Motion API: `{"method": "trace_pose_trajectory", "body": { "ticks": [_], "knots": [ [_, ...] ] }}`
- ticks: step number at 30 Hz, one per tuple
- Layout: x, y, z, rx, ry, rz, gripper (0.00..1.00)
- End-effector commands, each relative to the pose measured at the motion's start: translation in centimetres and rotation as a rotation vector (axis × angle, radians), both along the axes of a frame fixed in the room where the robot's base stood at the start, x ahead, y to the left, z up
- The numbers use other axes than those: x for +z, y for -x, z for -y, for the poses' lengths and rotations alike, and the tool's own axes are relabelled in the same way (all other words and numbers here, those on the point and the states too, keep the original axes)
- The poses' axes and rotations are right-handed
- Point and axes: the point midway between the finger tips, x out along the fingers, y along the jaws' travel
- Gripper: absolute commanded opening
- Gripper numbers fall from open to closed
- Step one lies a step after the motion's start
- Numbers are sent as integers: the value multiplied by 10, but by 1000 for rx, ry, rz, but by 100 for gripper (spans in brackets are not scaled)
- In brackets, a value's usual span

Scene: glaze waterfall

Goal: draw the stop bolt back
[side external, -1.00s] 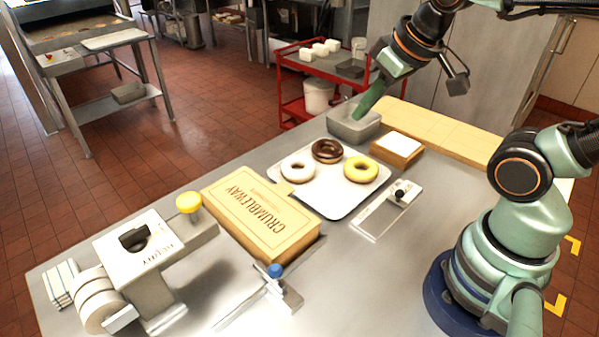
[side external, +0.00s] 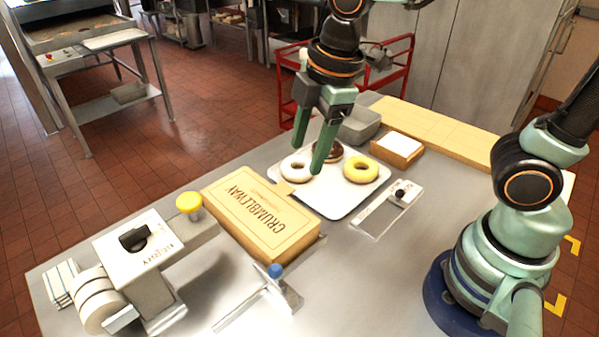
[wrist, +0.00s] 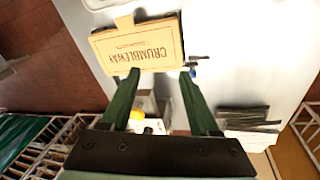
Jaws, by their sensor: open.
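A blue-knobbed metal fitting (side external: 277,271) stands near the front edge of the steel table, beside a thin strip. It may be the stop bolt; the frames do not settle this. In the wrist view, a small blue and dark part (wrist: 193,64) shows by the box corner, close to the right fingertip in the picture. A second fitting with a black knob (side external: 401,190) sits on a flat plate right of the tray. My gripper (side external: 309,158) is open and empty, fingers pointing down, above the donut tray in the side view. It also shows in the wrist view (wrist: 160,72).
A CRUMBLEWAY box (side external: 262,214) lies between the tray (side external: 347,207) and a white machine (side external: 138,246) with a black dial. A yellow knob (side external: 189,202) stands on the machine's arm. Three donuts lie on the tray.

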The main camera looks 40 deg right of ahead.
Motion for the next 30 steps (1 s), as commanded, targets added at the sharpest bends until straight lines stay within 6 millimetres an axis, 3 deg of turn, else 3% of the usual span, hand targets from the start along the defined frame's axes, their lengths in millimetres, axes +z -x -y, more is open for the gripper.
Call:
{"method": "trace_pose_trajectory", "body": {
  "ticks": [1,6,12,20,30],
  "knots": [
    [-7,2,-19,160,35,-28,62],
    [-27,14,-69,659,129,-94,62],
    [-43,28,-101,1006,179,-136,62],
    [-59,31,-107,1080,188,-146,62],
    [-122,31,-106,1076,188,-149,62]
  ]
}}
